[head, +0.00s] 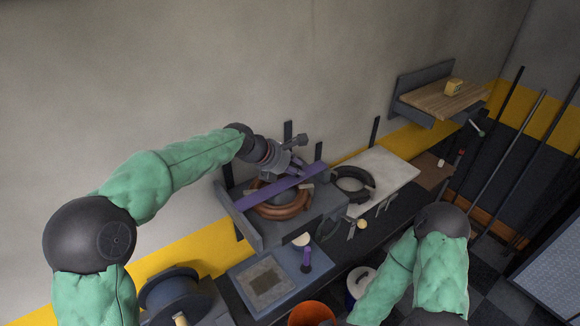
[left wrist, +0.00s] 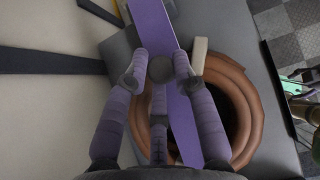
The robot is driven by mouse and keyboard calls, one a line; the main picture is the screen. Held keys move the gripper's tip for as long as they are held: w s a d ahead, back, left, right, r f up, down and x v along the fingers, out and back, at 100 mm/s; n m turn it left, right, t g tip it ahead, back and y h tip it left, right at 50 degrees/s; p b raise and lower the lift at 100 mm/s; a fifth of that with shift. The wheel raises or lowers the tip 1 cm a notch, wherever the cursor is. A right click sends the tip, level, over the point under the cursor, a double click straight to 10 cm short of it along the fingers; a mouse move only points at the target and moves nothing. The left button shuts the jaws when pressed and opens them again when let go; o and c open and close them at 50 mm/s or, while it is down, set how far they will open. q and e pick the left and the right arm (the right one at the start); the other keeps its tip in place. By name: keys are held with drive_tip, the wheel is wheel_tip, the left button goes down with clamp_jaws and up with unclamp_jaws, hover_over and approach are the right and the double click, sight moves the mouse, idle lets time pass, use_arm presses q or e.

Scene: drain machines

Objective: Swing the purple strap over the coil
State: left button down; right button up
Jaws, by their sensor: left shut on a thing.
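The purple strap (head: 272,188) is a flat straight bar that lies across above the coil in the head view. The brown coil (head: 287,212) sits in a grey cradle (head: 340,213). My left gripper (head: 297,168) is at the strap and shut on it, near its right part. In the left wrist view, the fingers (left wrist: 160,72) close around the strap (left wrist: 152,22), with the coil (left wrist: 243,80) below and to the right. The fingers hide part of the strap.
A black ring (head: 353,184) lies by a white board (head: 388,172) right of the cradle. A wooden shelf (head: 440,102) with a yellow block (head: 453,88) is on the wall. An orange bucket (head: 311,314) and a purple-handled tool (head: 306,260) are in front.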

use_arm(q)
drive_tip(key=shift+w+d+r, duration=0.1)
drive_tip(key=shift+d+r, duration=0.05)
drive_tip(key=shift+d, duration=0.2)
drive_tip(key=c, duration=1.4)
unclamp_jaws()
drive_tip(key=o, duration=0.4)
drive_tip(key=shift+w+d, duration=0.15)
drive_tip(key=shift+d, duration=0.1)
drive_tip(key=shift+w+d+f, duration=0.1)
drive_tip(key=shift+d+f, duration=0.25)
drive_tip(key=shift+d, duration=0.1)
drive_tip(key=shift+a+f, duration=0.2)
drive_tip(key=shift+a, duration=0.15)
drive_tip(key=shift+d, duration=0.1)
